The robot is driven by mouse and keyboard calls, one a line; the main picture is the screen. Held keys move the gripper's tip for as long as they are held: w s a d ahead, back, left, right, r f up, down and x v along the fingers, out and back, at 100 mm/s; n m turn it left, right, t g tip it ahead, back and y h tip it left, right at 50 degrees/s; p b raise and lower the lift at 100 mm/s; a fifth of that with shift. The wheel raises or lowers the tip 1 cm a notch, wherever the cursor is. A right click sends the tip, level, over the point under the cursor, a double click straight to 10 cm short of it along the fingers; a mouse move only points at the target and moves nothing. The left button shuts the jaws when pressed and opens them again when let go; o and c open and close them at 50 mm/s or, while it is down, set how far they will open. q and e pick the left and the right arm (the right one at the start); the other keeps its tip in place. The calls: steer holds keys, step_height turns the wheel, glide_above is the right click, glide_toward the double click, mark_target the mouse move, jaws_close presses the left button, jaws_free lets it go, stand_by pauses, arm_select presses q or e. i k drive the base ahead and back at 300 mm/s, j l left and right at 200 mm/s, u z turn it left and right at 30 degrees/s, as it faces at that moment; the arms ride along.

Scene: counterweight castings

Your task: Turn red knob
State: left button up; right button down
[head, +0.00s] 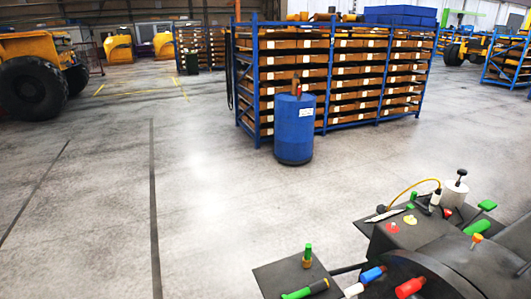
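A dark machine (465,262) with several coloured controls fills the lower right of the head view. A larger red handle (409,288) sticks out at the front near the bottom edge. A small red piece (447,213) shows further back. I cannot tell which of these red parts is the red knob. Neither of my grippers shows in the view.
Nearby are a green-topped valve (308,252), green levers (477,227), a blue-and-white handle (370,275) and a white cylinder (455,192) with a yellow cable. A blue drum (294,130) stands before a loaded blue rack (340,85). The floor at left is clear.

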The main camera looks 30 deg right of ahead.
mark_target(447, 212)
steer(key=i, duration=0.55)
steer(key=i+j+z, duration=0.1)
steer(key=i, duration=0.45)
steer(key=i+j, duration=0.15)
steer(key=i, duration=0.35)
steer(key=i+j+z, duration=0.1)
steer(key=i, duration=0.45)
steer(key=i+l+z, duration=0.15)
steer(key=i+z, duration=0.7)
steer(key=i+j+z, duration=0.1)
steer(key=i+z, duration=0.3)
steer(key=i+j+z, duration=0.25)
steer(key=z, duration=0.2)
steer(key=i+l+z, duration=0.2)
steer(key=i+z, duration=0.25)
steer(key=i+l+z, duration=0.15)
steer(key=z, duration=0.35)
steer(key=i+j+z, duration=0.15)
steer(key=i+z, duration=0.3)
steer(key=i+j+z, duration=0.2)
steer(key=i+z, duration=0.25)
steer(key=i+j+z, duration=0.25)
steer(key=z, duration=0.25)
